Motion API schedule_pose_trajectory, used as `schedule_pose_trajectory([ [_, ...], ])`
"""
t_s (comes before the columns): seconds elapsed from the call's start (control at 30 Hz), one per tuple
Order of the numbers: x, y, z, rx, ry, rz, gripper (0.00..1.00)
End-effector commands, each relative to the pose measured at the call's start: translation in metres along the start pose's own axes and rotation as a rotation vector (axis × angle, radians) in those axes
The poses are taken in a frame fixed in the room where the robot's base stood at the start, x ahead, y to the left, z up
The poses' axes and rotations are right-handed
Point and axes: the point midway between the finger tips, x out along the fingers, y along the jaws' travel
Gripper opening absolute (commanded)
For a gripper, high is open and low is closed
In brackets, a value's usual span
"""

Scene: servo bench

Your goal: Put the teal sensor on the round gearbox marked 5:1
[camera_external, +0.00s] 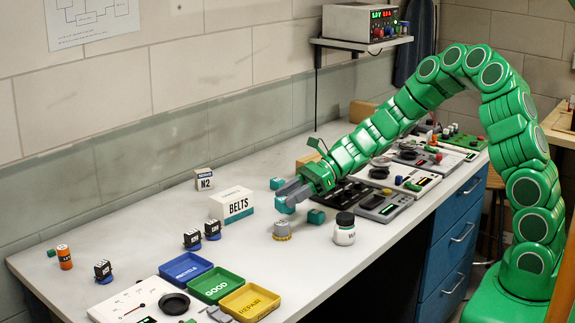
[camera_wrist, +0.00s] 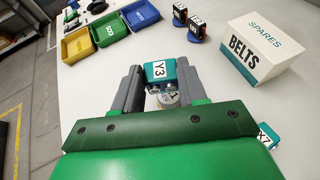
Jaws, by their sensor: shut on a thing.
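My gripper (camera_external: 287,196) is shut on a teal sensor (camera_wrist: 158,71) labelled Y3 in the wrist view. In the external view the held sensor (camera_external: 284,207) shows at the fingertips, above the bench. A round gearbox (camera_external: 282,230), grey with a yellowish base, stands on the bench just below it, with a visible gap between. In the wrist view the round gearbox (camera_wrist: 168,99) shows between the fingers, partly hidden by the sensor. I cannot read a 5:1 mark on it. Other teal blocks lie nearby, one (camera_external: 316,215) to the right and one (camera_external: 276,183) behind.
A white jar with a black lid (camera_external: 344,229) stands close right of the gearbox. A BELTS box (camera_external: 232,205) stands behind left. Blue (camera_external: 186,269), green (camera_external: 210,285) and yellow (camera_external: 250,302) trays lie at the front. Dark motors with blue bases (camera_external: 192,240) stand left.

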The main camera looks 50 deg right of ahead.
Motion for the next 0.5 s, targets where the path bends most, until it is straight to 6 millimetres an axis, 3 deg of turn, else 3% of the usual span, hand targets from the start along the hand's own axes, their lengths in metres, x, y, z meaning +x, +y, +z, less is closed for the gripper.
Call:
schedule_pose_trajectory([
  [0.3,0.014,-0.003,-0.029,0.004,0.000,0.000,0.12],
  [0.5,0.015,-0.003,-0.032,0.002,0.000,-0.001,0.12],
])
